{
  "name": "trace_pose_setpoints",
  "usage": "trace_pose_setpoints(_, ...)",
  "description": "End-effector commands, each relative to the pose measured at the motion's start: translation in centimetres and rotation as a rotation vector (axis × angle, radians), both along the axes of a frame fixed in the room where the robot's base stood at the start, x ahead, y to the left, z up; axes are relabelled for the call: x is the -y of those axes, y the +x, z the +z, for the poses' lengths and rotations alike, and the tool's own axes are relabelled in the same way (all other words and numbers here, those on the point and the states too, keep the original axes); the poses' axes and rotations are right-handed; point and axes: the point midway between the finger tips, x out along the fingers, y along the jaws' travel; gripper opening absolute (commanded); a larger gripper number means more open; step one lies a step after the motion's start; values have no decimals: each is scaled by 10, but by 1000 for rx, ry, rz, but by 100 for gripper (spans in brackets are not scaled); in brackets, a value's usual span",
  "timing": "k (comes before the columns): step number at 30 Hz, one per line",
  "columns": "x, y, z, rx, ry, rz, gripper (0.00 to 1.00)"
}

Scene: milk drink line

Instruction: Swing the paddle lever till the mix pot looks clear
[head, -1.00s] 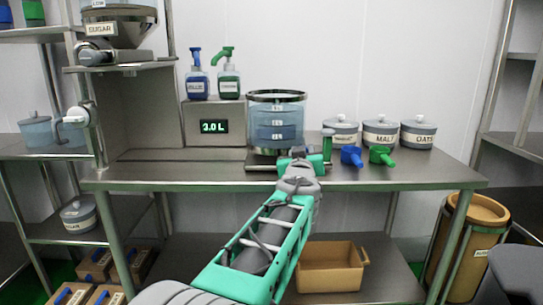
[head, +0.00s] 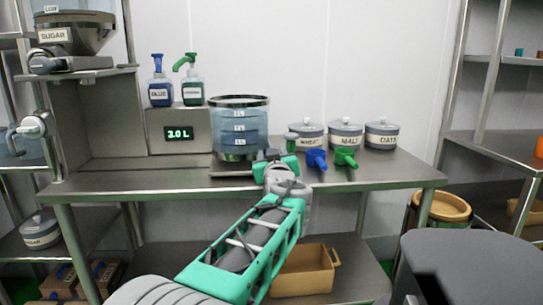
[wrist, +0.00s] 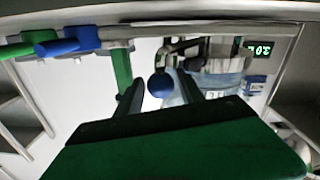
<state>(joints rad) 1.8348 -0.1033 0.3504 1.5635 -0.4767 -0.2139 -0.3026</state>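The mix pot (head: 239,128), a clear vessel with a dark rim and level labels, stands on the bench and holds pale bluish liquid. It shows partly in the wrist view (wrist: 224,82), behind a metal bracket. A round blue knob (wrist: 160,85), apparently the paddle lever's end, shows between my gripper's two dark fingers (wrist: 163,92). The fingers look open, with small gaps at the knob's sides; I cannot tell whether they touch it. In the head view my gripper (head: 273,157) is at the pot's lower right and hides the lever.
A green-handled piece (wrist: 122,66) stands close beside my gripper. Blue (head: 316,158) and green (head: 346,156) scoops lie near labelled jars (head: 346,134) on the right. A display (head: 179,133) reads 3.0 L. An orange-rimmed bin (head: 443,206) stands right of the bench.

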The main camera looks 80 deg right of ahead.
Motion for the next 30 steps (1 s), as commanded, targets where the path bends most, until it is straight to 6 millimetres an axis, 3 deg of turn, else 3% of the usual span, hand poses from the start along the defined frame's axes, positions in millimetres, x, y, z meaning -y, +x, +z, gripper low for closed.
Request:
trace_pose_setpoints(3, 0, 0, 0, 0, 0, 1, 55)
trace_pose_setpoints(11, -2, 0, 1, 0, -1, 1, 55)
trace_pose_setpoints(14, -13, -3, 2, 0, -1, -1, 55)
trace_pose_setpoints(22, -65, -15, 2, 0, -1, -3, 55)
trace_pose_setpoints(30, -77, -16, -1, 0, 0, 0, 55)
